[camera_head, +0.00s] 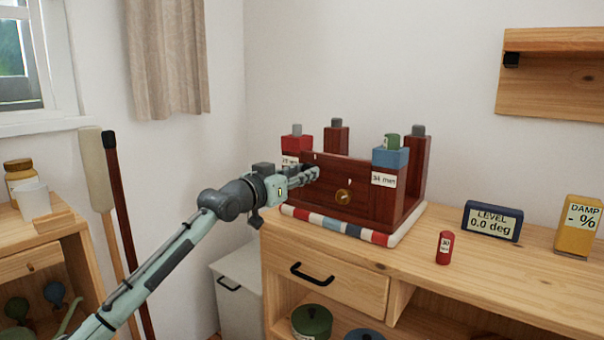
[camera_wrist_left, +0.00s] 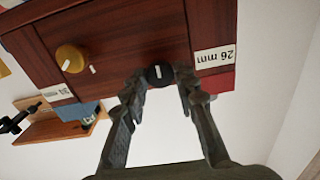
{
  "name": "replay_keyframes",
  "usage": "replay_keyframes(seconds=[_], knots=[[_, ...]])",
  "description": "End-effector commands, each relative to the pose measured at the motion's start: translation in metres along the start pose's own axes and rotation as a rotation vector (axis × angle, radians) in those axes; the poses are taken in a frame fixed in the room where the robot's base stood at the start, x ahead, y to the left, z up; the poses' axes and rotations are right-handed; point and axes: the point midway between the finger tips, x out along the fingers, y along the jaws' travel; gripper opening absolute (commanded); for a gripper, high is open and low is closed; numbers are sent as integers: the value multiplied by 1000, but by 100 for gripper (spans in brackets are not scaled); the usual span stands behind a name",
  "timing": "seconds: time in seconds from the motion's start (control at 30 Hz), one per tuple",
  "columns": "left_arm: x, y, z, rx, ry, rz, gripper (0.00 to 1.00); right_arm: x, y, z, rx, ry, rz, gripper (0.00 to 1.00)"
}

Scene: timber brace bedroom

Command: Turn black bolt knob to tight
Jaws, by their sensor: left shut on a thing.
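A dark red-brown wooden frame (camera_head: 372,207) with corner posts stands on the dresser. In the left wrist view, the black bolt knob (camera_wrist_left: 159,75) sits on its front board, with a white line running roughly up and down the picture. My left gripper (camera_head: 314,174) reaches the board from the left. Its two fingers (camera_wrist_left: 160,83) are closed around the black knob, one on each side. The head view hides that knob behind the gripper. A brass knob (camera_head: 343,196) sits on the same board; it also shows in the wrist view (camera_wrist_left: 71,58), beside a white tick. My right gripper is out of view.
A red cylinder (camera_head: 445,247), a level display reading 0.0 deg (camera_head: 493,221) and a yellow damp meter (camera_head: 578,226) stand on the dresser at the right. A striped strip (camera_head: 335,226) edges the frame's base. Long-handled tools (camera_head: 122,220) lean left of my arm.

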Motion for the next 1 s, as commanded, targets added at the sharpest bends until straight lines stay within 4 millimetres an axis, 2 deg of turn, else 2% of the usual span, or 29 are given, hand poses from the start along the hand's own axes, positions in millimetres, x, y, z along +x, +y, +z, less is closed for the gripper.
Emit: replay_keyframes(seconds=[0.1,0.13,0.3,0.67,0.77,1.0], knots=[[0,0,0,1,-1,-1,0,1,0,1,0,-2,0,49],[0,0,0,1,-1,-1,30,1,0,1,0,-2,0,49],[0,0,0,0,0,0,50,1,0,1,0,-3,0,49],[-4,0,0,-1,0,0,50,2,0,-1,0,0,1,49],[-17,-1,0,-1,0,-1,50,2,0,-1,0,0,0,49],[-68,-1,1,1,-1,-1,50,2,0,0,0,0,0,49]])
